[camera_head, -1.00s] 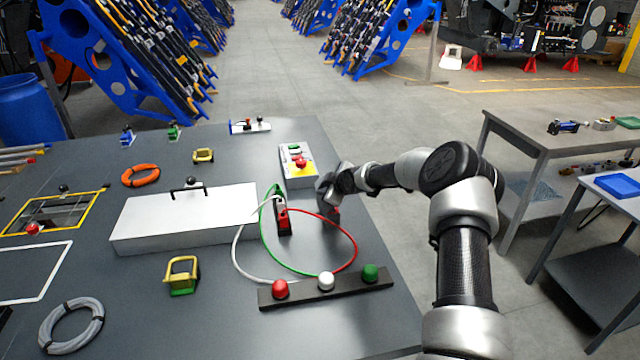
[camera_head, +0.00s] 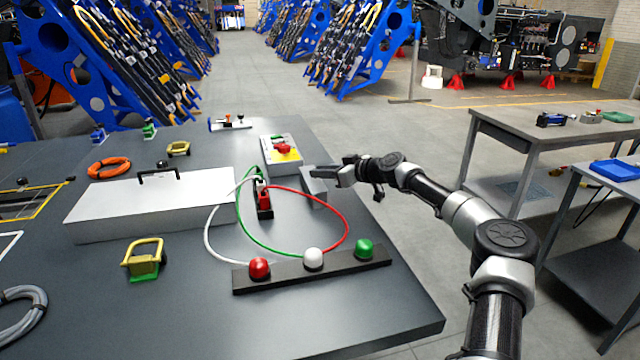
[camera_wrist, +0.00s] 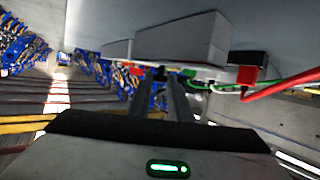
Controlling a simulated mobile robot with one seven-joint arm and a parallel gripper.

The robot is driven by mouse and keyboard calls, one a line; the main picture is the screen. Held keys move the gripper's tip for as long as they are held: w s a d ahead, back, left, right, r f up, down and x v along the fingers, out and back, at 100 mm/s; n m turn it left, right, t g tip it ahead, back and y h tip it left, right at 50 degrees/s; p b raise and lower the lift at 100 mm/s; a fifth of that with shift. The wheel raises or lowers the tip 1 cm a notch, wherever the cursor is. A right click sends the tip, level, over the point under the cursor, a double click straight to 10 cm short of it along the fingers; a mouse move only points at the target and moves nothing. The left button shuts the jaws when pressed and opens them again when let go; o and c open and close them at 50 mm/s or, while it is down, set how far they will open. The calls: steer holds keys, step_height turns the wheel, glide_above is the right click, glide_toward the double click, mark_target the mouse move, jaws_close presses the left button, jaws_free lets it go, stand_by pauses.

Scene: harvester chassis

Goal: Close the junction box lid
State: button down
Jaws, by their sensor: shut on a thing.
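A small grey block-like piece (camera_head: 314,188), which looks like the junction box lid, stands tilted on the right side of the table. It is to the right of a dark box (camera_head: 264,203) with red, green and white wires. My gripper (camera_head: 327,172) reaches in from the right and is shut on the upper part of the grey piece. In the wrist view the gripper fingers (camera_wrist: 160,92) point at the grey piece (camera_wrist: 180,40), with the red wire to the right. The fingertips' exact contact and any hinge are hard to make out.
A control box with a red button (camera_head: 283,150) stands just behind. A black bar (camera_head: 315,268) with red, white and green knobs lies in front, joined to the wires. A long white box (camera_head: 150,205) with a handle is at left. The table's right edge is close.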

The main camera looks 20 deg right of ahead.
steer(key=shift+d+f+b, duration=0.15)
steer(key=shift+b, duration=0.25)
steer(key=c, duration=1.6)
jaws_free()
steer(key=v, duration=0.5)
steer(key=p+v, duration=0.1)
steer(key=v, duration=1.1)
steer(key=shift+s+d+f, duration=0.15)
steer(key=shift+d+f, duration=0.05)
steer(key=shift+f, duration=0.05)
